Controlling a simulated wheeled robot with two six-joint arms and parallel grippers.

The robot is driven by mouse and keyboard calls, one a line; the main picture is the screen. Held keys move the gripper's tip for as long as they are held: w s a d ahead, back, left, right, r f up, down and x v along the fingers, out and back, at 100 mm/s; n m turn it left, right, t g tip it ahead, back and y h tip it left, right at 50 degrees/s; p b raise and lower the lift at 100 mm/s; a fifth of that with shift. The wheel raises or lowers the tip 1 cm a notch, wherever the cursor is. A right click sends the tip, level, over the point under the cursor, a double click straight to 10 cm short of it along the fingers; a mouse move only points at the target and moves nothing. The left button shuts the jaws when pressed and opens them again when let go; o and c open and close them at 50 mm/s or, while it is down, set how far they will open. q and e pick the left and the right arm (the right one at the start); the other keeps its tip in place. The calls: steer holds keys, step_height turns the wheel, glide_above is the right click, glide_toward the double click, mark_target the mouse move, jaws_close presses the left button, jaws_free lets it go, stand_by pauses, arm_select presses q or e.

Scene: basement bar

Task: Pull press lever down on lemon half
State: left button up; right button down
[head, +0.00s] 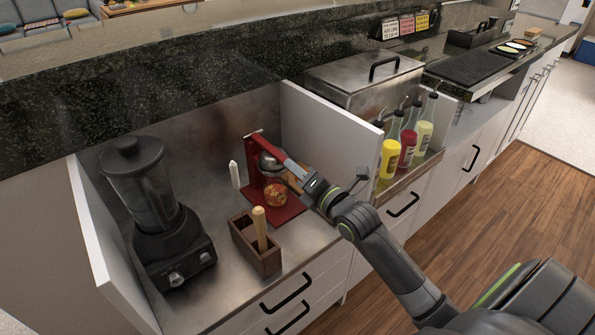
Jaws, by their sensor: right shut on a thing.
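The red citrus press (282,212) stands on the steel counter, with its red upright at the back and a metal press cup (270,161) under the arm. My right gripper (308,181) is shut on the lever's free end. A glass with orange and red contents (275,194) stands on the press base below the cup. I cannot make out the lemon half; the cup and lever hide that spot. My left gripper is not in view.
A black blender (165,230) stands left. A wooden box (256,245) holding a wooden tool stands in front of the press. A white divider (335,135) rises behind my right gripper; sauce and oil bottles (408,145) stand beyond it. A low wall closes off the left side.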

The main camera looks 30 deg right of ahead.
steer(key=shift+f, duration=0.15)
steer(key=c, duration=1.3)
jaws_free()
steer(key=shift+o, duration=0.2)
steer(key=shift+s+d+f, duration=0.1)
steer(key=shift+s+d, duration=0.05)
steer(key=shift+s, duration=0.4)
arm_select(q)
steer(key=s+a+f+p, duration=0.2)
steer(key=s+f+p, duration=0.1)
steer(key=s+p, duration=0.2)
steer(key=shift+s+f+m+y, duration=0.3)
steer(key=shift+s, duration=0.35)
arm_select(e)
steer(key=s+d, duration=0.2)
steer(key=s, duration=1.4)
